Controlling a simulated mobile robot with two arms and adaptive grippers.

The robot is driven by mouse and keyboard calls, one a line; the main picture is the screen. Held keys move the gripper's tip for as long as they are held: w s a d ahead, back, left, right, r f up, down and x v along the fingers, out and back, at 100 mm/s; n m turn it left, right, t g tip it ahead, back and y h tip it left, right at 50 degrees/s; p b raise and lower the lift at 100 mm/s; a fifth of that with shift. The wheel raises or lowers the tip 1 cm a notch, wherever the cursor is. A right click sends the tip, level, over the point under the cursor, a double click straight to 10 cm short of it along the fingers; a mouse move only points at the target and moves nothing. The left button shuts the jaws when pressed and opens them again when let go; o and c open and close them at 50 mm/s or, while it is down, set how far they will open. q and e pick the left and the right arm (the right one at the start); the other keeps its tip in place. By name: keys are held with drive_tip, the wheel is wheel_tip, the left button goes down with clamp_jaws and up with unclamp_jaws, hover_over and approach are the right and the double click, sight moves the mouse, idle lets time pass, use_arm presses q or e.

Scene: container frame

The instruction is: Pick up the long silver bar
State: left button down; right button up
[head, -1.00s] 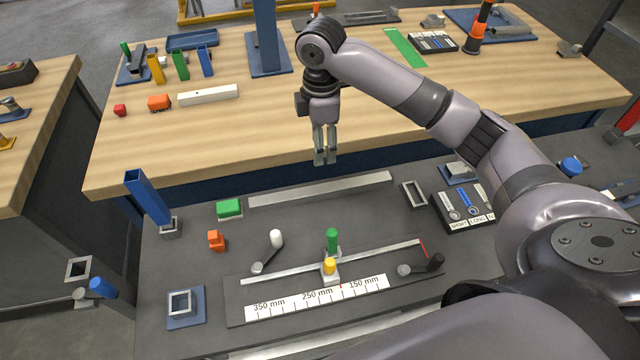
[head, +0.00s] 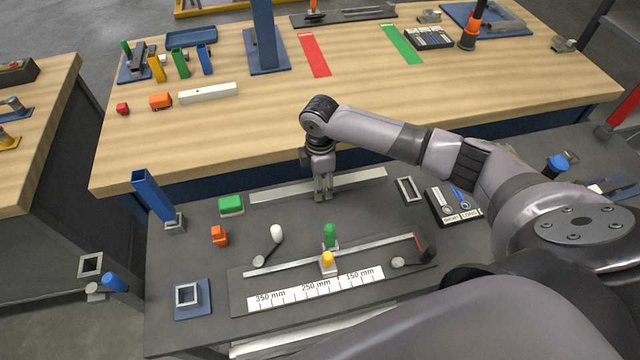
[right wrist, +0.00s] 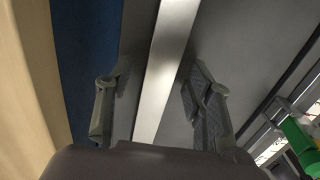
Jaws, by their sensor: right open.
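The long silver bar (head: 277,193) lies flat on the dark grey bench, along its back edge. My right gripper (head: 323,196) points down over the bar's middle and hides part of it in the head view. In the right wrist view the bar (right wrist: 166,70) runs between the two open fingers of the right gripper (right wrist: 160,105), with a gap on each side. The gripper holds nothing. My left gripper does not show.
A wooden table (head: 240,135) stands close behind the bar. In front of the bar is a fixture with a millimetre scale (head: 315,288), a green post (head: 330,234) and a yellow knob (head: 327,258). A green block (head: 231,204) sits near the bar's left end, and a grey frame (head: 409,190) near its right end.

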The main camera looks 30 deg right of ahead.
drive_tip(key=shift+f, duration=0.15)
clamp_jaws()
idle(0.5)
